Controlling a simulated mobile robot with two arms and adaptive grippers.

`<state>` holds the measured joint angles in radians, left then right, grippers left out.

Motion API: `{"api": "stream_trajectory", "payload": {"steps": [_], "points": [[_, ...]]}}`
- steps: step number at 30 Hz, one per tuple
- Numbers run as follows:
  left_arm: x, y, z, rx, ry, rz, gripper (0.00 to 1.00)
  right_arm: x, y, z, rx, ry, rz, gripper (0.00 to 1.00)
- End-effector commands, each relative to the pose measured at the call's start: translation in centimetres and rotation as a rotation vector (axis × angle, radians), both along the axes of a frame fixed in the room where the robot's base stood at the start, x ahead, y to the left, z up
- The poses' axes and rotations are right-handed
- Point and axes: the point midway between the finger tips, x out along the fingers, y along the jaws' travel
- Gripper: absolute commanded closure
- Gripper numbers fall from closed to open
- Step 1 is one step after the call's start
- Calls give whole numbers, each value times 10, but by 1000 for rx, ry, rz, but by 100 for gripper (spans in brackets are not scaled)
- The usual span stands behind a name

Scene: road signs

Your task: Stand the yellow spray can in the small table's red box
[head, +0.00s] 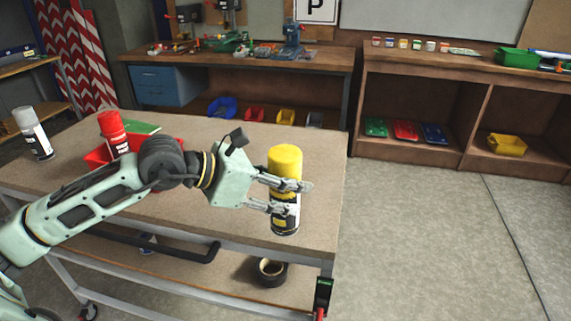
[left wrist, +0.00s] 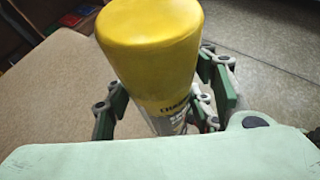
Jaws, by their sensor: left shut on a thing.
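The yellow spray can (head: 285,163) is upright near the right end of the small table (head: 222,222). My left gripper (head: 297,198) is shut around its lower half from the left. In the left wrist view the yellow can (left wrist: 152,45) rises between my left gripper's fingers (left wrist: 165,112), its base hidden. Whether the can touches the tabletop cannot be told. The red box (head: 97,158) is on the table's left half, partly hidden behind my left arm. A red-capped can (head: 112,128) stands in it. My right gripper is not in view.
A green item (head: 142,127) lies behind the red box. A workbench (head: 240,60) and a shelf unit (head: 460,80) stand beyond. A roll of black tape (head: 271,270) is on the lower shelf.

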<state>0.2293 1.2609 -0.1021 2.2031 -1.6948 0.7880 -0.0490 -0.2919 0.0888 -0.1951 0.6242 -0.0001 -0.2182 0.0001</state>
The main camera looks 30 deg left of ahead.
Motion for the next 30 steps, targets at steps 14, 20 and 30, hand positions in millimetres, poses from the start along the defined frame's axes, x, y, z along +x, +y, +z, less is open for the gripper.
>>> {"api": "stream_trajectory", "payload": {"steps": [14,20,30], "points": [[-65,-31,-60,-5,1,-159,91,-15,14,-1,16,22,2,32],[-95,-45,-89,-9,2,-235,91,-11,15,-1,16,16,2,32],[-98,-46,-89,2,-25,-253,91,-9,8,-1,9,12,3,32]]}}
